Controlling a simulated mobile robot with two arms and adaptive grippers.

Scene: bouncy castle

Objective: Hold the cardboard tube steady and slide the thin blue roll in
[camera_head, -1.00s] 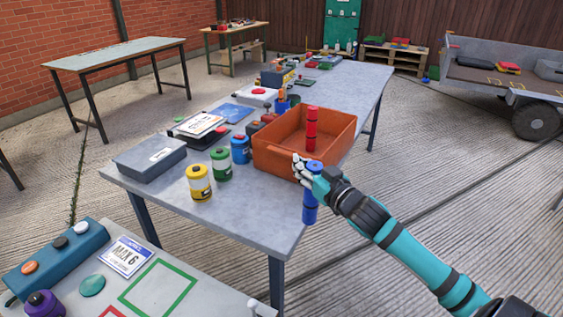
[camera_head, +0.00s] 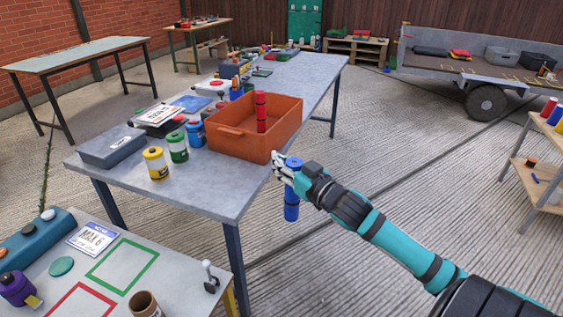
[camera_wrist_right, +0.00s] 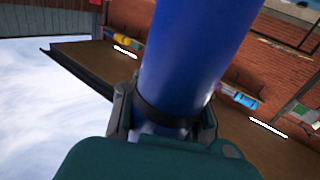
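The thin blue roll (camera_head: 291,205) is upright in my right gripper (camera_head: 288,168), which is shut around its upper part. In the head view it is beside the long table's near right edge, over the floor. In the right wrist view the blue roll (camera_wrist_right: 190,60) fills the middle between the fingers (camera_wrist_right: 160,120). A brown cardboard tube (camera_head: 146,304) stands on the near table at the bottom edge, its open top showing and its lower part cut off. My left gripper is not in view.
An orange crate (camera_head: 225,140) holding a red roll (camera_head: 261,112) stands on the long table (camera_head: 215,200). Yellow, green and blue canisters line its left side. The near table (camera_head: 150,250) has green and red outlined squares and a small black-and-white clamp-like item (camera_head: 210,275). Shelves (camera_head: 535,180) stand at right.

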